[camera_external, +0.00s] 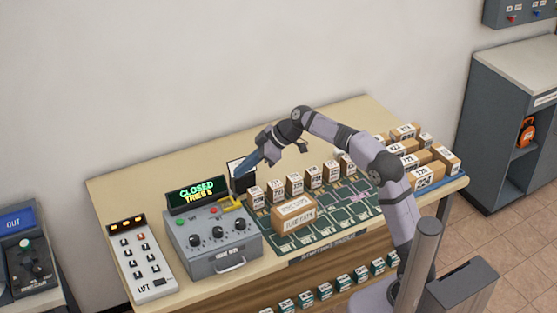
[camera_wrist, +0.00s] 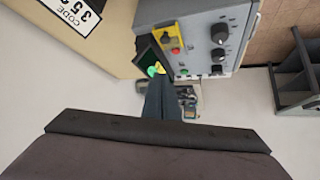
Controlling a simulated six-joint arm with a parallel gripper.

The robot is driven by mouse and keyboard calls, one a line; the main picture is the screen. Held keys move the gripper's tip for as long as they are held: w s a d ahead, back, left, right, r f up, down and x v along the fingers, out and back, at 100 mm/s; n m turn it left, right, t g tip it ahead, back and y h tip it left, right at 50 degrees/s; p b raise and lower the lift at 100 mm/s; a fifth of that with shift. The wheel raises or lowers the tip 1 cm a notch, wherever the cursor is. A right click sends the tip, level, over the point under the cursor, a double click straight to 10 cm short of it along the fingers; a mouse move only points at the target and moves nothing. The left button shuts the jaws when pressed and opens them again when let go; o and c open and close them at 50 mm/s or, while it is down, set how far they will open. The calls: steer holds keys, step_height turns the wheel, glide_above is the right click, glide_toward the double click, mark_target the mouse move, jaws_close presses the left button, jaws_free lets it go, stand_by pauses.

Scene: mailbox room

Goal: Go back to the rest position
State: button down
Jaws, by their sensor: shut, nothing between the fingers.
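My gripper (camera_external: 258,163) is shut and empty. In the external view it points down and left, in the air above the back of the table, close to a dark panel with a white face (camera_external: 240,171). In the wrist view my shut gripper (camera_wrist: 160,82) reaches toward the grey control box (camera_wrist: 196,12), whose knobs and yellow part show beyond the fingertips. The external view shows the same grey control box (camera_external: 215,252) with a sign reading CLOSED, TRIES and a last character I cannot read surely. I cannot tell whether the fingertips touch anything.
A large labelled carton (camera_external: 293,215) and several small boxes (camera_external: 294,184) stand on the green board (camera_external: 345,215) right of the control box. More cartons (camera_external: 424,177) crowd the table's right end. A keypad panel (camera_external: 142,262) stands at left.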

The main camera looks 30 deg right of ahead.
steer(key=shift+s+d+r, duration=0.1)
steer(key=shift+d+r, duration=0.1)
steer(key=shift+r, duration=0.05)
steer(key=s+d+f+m+g+h+p, duration=0.1)
steer(key=s+d+f+m, duration=0.3)
steer(key=s+d, duration=0.4)
steer(key=s+d+f+m+g+h+p, duration=0.1)
steer(key=s+d+f+m+h+p, duration=0.2)
steer(key=s, duration=1)
steer(key=s+d+f+m+g+h+p, duration=0.2)
steer(key=s+d+f+m, duration=0.3)
steer(key=s+d+f, duration=0.4)
steer(key=s+d+h+p, duration=0.1)
steer(key=d, duration=0.3)
steer(key=shift+s+d+m+h, duration=0.25)
steer(key=shift+d+m+h, duration=0.05)
steer(key=shift+h, duration=0.1)
stand_by(0.6)
